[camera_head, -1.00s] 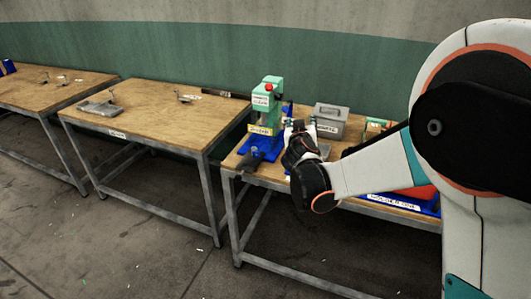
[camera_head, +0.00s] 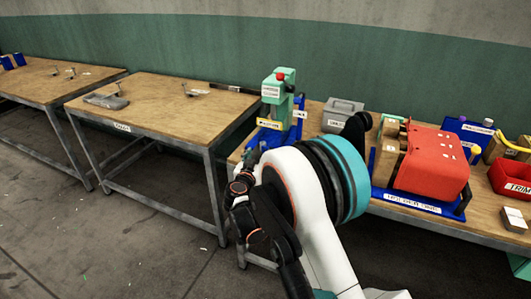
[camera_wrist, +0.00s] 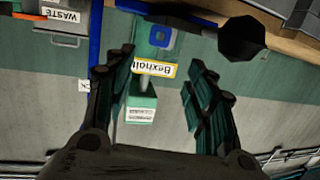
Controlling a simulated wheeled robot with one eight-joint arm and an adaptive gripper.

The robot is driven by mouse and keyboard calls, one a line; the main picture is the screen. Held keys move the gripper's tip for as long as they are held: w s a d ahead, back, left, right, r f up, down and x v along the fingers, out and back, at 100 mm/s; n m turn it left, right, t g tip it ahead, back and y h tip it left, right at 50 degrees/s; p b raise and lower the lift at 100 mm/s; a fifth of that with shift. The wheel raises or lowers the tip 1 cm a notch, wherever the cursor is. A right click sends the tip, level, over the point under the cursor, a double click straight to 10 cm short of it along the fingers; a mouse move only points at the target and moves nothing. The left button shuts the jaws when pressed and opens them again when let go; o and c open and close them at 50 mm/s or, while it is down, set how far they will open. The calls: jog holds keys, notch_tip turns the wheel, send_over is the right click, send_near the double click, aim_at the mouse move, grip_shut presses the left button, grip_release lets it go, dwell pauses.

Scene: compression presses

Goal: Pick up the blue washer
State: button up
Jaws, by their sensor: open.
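A small blue square piece with a round centre (camera_wrist: 160,38) shows on the green press in the wrist view, between and beyond my fingertips. It may be the blue washer; I cannot tell for sure. I cannot make it out in the head view. My gripper (camera_wrist: 160,62) is open, its two dark fingers wide apart with nothing between them. In the head view my gripper (camera_head: 254,156) is at the left front of the right-hand bench, near the press, and partly hidden by my arm.
The green press (camera_head: 280,95) with a red knob stands on the right-hand bench. A red machine (camera_head: 432,162) on a blue holder and a red bin (camera_head: 512,177) stand farther right. The middle bench (camera_head: 165,110) is mostly clear.

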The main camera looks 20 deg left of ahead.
aim_at(265, 147)
jog(key=x, duration=0.3)
jog(key=b+x, duration=0.1)
jog(key=x, duration=0.2)
jog(key=b+x, duration=0.1)
jog(key=shift+w+d+f+b, duration=0.25)
jog(key=shift+w+f+b, duration=0.05)
jog(key=shift+f+b, duration=0.1)
jog(key=shift+w+a, duration=0.1)
jog(key=shift+w, duration=0.15)
jog(key=shift+r, duration=0.1)
jog(key=shift+c, duration=0.2)
jog(key=c, duration=0.8)
